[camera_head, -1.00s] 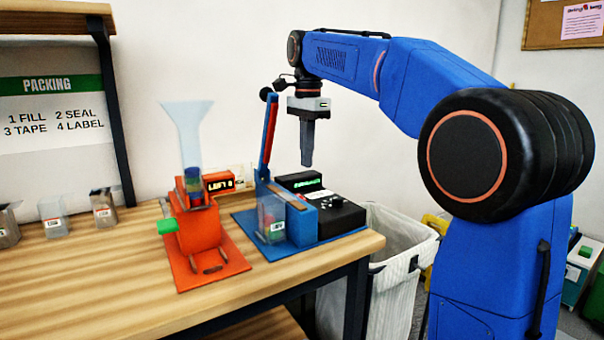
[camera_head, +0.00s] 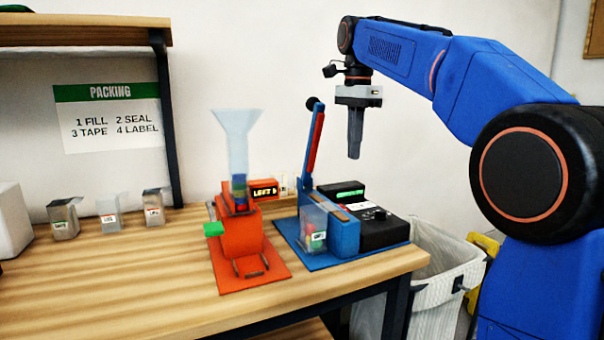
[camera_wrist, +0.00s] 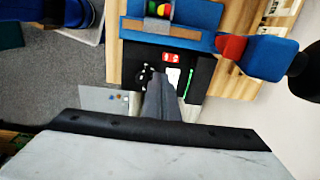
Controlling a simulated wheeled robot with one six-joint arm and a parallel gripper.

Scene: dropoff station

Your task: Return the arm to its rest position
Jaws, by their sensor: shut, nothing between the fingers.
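My gripper (camera_head: 355,140) hangs pointing down from my blue arm, above and behind the black box at the right end of the table. Its fingers are together and empty. In the wrist view the shut fingers (camera_wrist: 160,100) point toward the black box (camera_wrist: 185,72) with a dial, a red label and a green light. The fingers are clear of the table and everything on it.
A blue sealer (camera_head: 345,235) with a raised lever and a filled clear bag (camera_head: 313,232) stands below-left of my gripper. An orange dispenser (camera_head: 241,235) with a funnel is further left. Several small bags line the back left. A lined bin (camera_head: 440,275) stands right of the table (camera_head: 130,270).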

